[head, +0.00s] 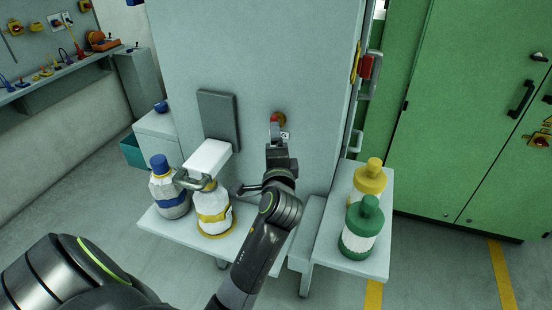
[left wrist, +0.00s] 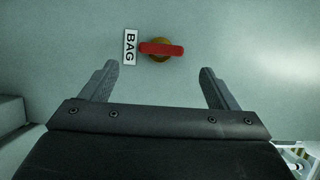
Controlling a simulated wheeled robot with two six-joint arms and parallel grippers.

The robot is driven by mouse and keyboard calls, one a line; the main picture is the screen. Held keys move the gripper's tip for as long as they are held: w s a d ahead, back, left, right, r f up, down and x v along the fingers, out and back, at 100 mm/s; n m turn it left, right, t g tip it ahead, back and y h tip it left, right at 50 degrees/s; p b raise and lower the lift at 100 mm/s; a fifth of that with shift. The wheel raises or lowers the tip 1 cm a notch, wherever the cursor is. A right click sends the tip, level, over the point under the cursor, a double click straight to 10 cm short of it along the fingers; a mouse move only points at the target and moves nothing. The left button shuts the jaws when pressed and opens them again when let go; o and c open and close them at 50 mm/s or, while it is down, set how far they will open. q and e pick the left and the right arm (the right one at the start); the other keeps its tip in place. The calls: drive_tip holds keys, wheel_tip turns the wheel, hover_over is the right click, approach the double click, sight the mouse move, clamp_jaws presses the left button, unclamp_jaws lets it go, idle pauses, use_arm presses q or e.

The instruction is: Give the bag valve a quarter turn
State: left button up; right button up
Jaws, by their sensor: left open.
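The bag valve has a red handle (left wrist: 162,48) on a round yellow base, mounted on a pale grey panel. In the left wrist view the handle lies crosswise, with a white BAG label (left wrist: 130,48) beside its left end. In the head view the valve (head: 280,118) is on the front of the large cabinet, partly behind my gripper. My left gripper (left wrist: 158,72) is open and empty; its two fingers point at the panel, one to each side of the handle and short of it in the picture. It also shows in the head view (head: 279,150). My right gripper is out of view.
A dark plate (head: 218,118) is on the cabinet left of the valve. Below, a low shelf holds a blue-capped bottle (head: 170,190) and a yellow-banded bottle (head: 213,212). A right-hand shelf holds yellow (head: 369,178) and green (head: 364,220) bottles. Green lockers (head: 460,120) stand right.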

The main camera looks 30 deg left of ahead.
use_arm(q)
drive_tip(key=shift+v, duration=1.55)
drive_tip(key=s+a+f+n+g+h, duration=0.35)
drive_tip(key=s+f+n+g, duration=0.25)
drive_tip(key=s+f, duration=0.8)
drive_tip(key=s+d+f+n+g+h, duration=0.2)
drive_tip(key=s+f+n+h, duration=0.15)
drive_tip(key=s, duration=0.45)
drive_tip(key=s+d+f+n+g+h, duration=0.2)
drive_tip(key=s+f+g, duration=0.1)
drive_tip(key=s+f, duration=0.3)
wheel_tip(320, 180, down, 26)
drive_tip(key=s+a+g, duration=0.1)
drive_tip(key=s, duration=0.1)
drive_tip(key=s+f+g, duration=0.1)
drive_tip(key=s+f, duration=1.3)
drive_tip(key=shift+d+h, duration=0.3)
drive_tip(key=shift+d, duration=0.2)
